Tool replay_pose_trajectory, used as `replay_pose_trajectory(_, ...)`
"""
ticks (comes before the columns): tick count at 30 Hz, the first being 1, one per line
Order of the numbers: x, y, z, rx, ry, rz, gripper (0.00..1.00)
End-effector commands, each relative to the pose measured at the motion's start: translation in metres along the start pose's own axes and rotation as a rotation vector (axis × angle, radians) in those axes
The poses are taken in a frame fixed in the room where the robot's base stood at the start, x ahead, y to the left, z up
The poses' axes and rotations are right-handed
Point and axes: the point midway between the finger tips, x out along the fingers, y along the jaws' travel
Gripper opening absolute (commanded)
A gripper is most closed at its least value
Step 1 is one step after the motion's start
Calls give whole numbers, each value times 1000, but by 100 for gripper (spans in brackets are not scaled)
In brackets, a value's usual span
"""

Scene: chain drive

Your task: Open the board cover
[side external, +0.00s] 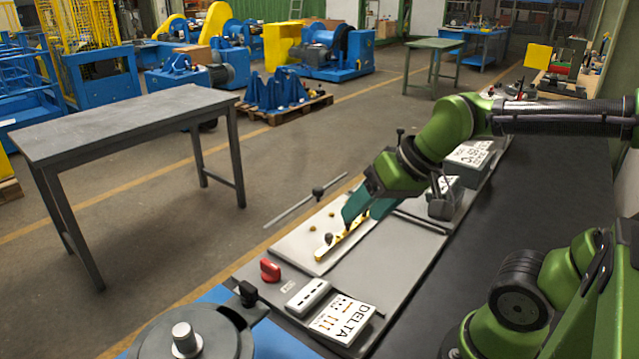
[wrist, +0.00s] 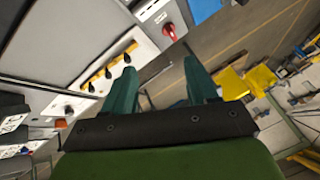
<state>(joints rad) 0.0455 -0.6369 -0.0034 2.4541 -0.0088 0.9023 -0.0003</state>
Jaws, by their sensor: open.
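The grey board (side external: 345,265) lies along the bench below my arm. A white plate (side external: 290,245) sits on it, with a yellow strip (side external: 345,243) carrying dark knobs; the strip also shows in the wrist view (wrist: 108,72). My gripper (side external: 364,212) is over the strip's upper end. In the wrist view my gripper (wrist: 160,55) has its teal fingers wide apart, with nothing visibly held between them.
A red knob (side external: 270,270), a white socket block (side external: 308,297) and a DELTA label plate (side external: 342,318) are on the board's near end. A round grey device (side external: 190,335) stands at the front. Grey boxes (side external: 445,195) stand behind my gripper. Left of the board is open floor.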

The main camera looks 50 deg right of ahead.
Motion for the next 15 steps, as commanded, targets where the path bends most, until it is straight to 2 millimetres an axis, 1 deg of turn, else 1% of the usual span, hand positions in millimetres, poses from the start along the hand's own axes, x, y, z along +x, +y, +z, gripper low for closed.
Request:
replay_pose_trajectory(1,6,4,-16,17,-17,28,58)
replay_pose_trajectory(2,9,6,-27,22,-25,46,58)
replay_pose_trajectory(5,20,17,-69,24,-50,108,58)
replay_pose_trajectory(6,25,23,-86,20,-59,133,58)
replay_pose_trajectory(8,33,33,-112,9,-73,170,58)
replay_pose_trajectory(9,38,40,-129,-2,-80,194,58)
replay_pose_trajectory(12,49,58,-165,-32,-96,245,58)
replay_pose_trajectory(15,54,70,-194,-72,-101,284,58)
